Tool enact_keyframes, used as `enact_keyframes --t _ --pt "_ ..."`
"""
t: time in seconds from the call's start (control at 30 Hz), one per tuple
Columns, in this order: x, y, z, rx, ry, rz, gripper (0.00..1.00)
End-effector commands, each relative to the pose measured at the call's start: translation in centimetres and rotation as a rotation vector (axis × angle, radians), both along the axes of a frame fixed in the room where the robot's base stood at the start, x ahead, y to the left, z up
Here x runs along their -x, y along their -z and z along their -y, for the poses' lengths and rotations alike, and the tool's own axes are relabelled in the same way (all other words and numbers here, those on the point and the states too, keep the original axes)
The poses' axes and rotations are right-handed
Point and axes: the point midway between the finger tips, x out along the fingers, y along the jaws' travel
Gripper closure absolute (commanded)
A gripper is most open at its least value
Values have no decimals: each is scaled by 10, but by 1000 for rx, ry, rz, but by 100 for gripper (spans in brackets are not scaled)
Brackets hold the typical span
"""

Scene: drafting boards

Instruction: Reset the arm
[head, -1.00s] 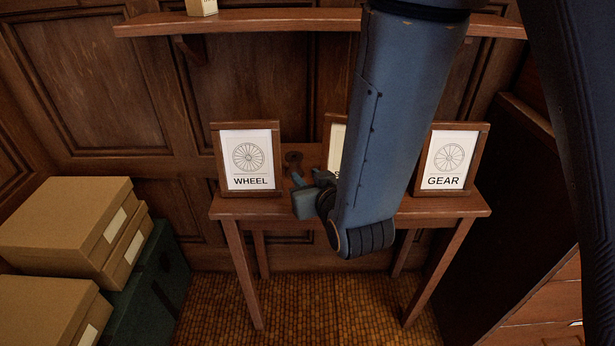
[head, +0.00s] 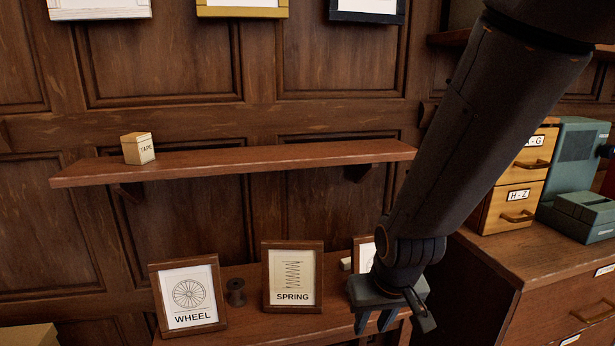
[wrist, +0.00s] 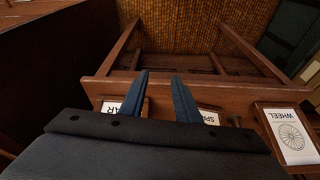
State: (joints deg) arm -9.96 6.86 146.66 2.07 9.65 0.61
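My gripper (head: 374,324) hangs at the lower right of the head view, fingers down, in front of the right end of the small table (head: 262,330). In the wrist view the two blue fingers of my gripper (wrist: 159,85) stand apart with nothing between them, so it is open and empty. The arm and gripper hide most of the right framed card (head: 365,248); in the wrist view this card (wrist: 112,107) shows the letters "AR".
Framed WHEEL (head: 190,295) and SPRING (head: 292,277) cards stand on the table, with a dark spool (head: 236,291) between them. A wall shelf (head: 260,162) holds a TAPE box (head: 138,149). Right are a cabinet (head: 545,262), file drawers (head: 520,185) and a green machine (head: 582,180).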

Motion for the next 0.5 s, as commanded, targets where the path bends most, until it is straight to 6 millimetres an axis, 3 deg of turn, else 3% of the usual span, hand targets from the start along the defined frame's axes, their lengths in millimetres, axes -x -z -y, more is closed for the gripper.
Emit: enact_keyframes --t 0.1,0.23,0.37,0.5 --pt "35 -25 36 18 70 -130 71" --pt "65 -40 57 28 115 -235 71" --pt "79 -47 66 32 134 -285 71" --pt "81 -47 66 32 135 -289 71"
